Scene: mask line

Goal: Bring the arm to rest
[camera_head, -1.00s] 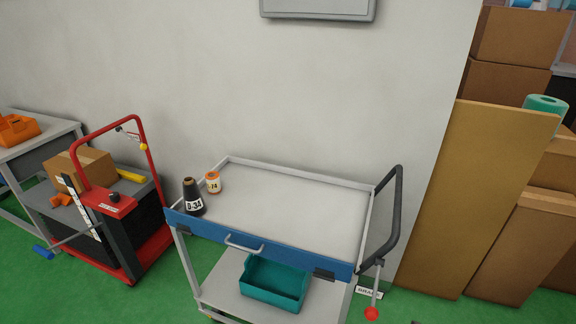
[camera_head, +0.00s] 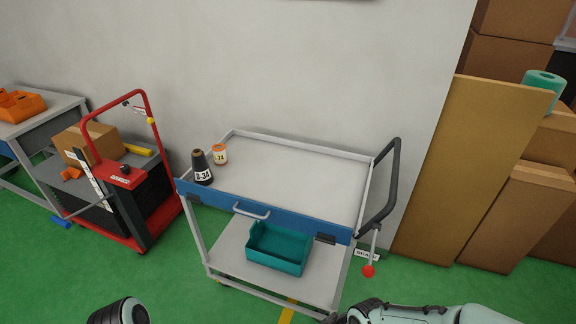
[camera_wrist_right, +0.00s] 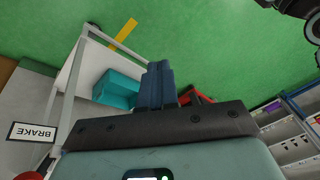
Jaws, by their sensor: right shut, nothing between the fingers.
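My right gripper (camera_wrist_right: 157,84) shows in the right wrist view with its dark blue fingers together and nothing between them. Part of my right arm (camera_head: 430,314) lies along the bottom right edge of the head view, in front of the cart; its fingers are not clear there. A dark rounded part of my left arm (camera_head: 118,312) shows at the bottom left edge. My left gripper is out of view.
A cart (camera_head: 290,172) with a blue front stands ahead, holding a dark cone (camera_head: 201,168) and an orange-white spool (camera_head: 220,154). A teal bin (camera_head: 278,250) sits on its lower shelf. A red trolley (camera_head: 135,240) stands left. Green floor in front is open.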

